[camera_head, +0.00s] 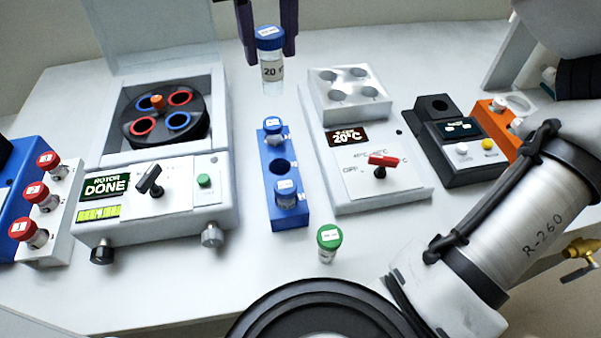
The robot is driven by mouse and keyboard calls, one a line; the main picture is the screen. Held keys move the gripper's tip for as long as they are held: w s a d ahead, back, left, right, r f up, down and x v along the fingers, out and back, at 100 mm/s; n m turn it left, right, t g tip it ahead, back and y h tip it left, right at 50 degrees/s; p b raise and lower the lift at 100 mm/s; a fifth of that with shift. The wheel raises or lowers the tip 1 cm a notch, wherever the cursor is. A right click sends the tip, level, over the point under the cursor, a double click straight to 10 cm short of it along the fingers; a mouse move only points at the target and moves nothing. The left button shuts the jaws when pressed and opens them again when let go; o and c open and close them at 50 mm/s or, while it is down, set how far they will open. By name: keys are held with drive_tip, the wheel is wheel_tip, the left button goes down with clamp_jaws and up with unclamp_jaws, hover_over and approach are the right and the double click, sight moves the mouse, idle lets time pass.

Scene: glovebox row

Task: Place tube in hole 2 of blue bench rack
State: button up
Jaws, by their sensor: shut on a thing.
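My gripper (268,38) comes in at the top of the view, shut on a blue-capped clear tube (271,72) with a label reading "20". The tube hangs upright in the air, above and behind the blue bench rack (290,215). The rack runs front to back in the middle of the bench. A blue-capped tube (273,130) stands in its far hole, and another capped tube (286,195) stands in its near hole. The middle hole (281,167) is empty. The hole numbers cannot be read.
A centrifuge (150,232) with its lid up and display "DONE" stands left of the rack. A white block heater (375,195) showing 20°C stands right. A green-capped tube (328,243) stands in front. Red-capped tubes (37,195) are far left; a black device (460,165) is right.

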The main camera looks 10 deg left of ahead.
sight(273, 90)
wheel_tip(273, 90, down, 19)
drive_tip(key=shift+r+p, duration=0.1)
drive_tip(key=shift+p, duration=0.6)
drive_tip(key=shift+f, duration=0.4)
drive_tip(key=shift+f+b, duration=0.2)
drive_tip(key=shift+b, duration=0.1)
drive_tip(key=o, duration=0.9)
drive_tip(key=shift+o, duration=0.2)
drive_tip(key=shift+r, duration=0.1)
wheel_tip(273, 90, up, 12)
drive_tip(key=shift+r+b, duration=0.15)
drive_tip(key=shift+b, duration=0.35)
